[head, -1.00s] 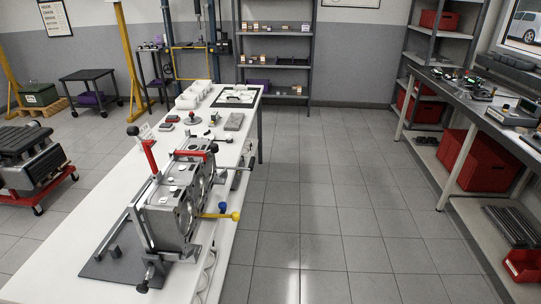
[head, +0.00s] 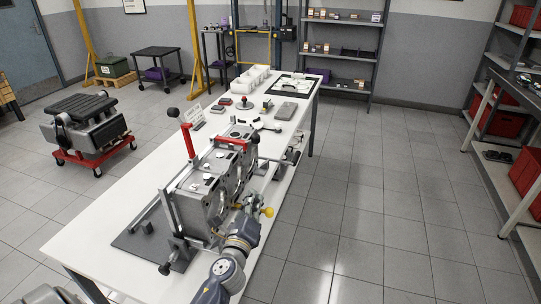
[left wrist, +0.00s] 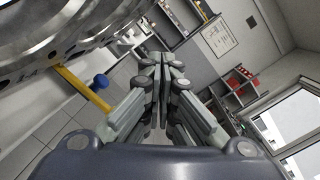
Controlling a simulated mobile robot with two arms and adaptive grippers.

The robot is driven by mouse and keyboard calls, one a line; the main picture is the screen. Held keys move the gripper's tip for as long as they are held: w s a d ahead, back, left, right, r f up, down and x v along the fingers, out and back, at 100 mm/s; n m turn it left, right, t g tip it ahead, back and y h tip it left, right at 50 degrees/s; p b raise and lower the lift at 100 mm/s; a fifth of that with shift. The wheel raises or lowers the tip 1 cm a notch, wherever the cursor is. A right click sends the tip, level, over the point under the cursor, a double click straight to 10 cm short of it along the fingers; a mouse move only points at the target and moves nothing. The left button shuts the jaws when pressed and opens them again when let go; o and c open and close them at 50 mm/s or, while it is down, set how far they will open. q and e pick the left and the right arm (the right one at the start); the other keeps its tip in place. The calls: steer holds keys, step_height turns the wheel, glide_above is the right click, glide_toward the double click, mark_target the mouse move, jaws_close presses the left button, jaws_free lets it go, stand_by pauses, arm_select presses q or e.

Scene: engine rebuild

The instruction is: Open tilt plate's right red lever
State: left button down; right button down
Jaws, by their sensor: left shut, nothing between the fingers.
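The tilt plate carries a grey metal engine block (head: 212,190) on the near part of the white table. One red lever (head: 187,140) with a black knob stands upright at its left. A second red lever (head: 230,141) lies nearly flat across the block's far top. My left gripper (head: 250,203) is at the block's right side, near a yellow knob (head: 267,212), apart from both red levers. In the left wrist view its fingers (left wrist: 165,85) are shut and empty. My right gripper is out of view.
The white table (head: 100,215) runs away from me, with white bins (head: 252,78) and small parts at its far end. An engine on a red dolly (head: 92,155) stands left. The floor right of the table is clear up to the shelving.

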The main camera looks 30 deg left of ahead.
arm_select(q)
steer(key=r+m, duration=0.1)
steer(key=w+r+m+t, duration=0.1)
steer(key=r+m, duration=0.1)
steer(key=shift+w+d+h, duration=0.2)
steer(key=shift+d+h, duration=0.1)
steer(key=shift+d, duration=0.05)
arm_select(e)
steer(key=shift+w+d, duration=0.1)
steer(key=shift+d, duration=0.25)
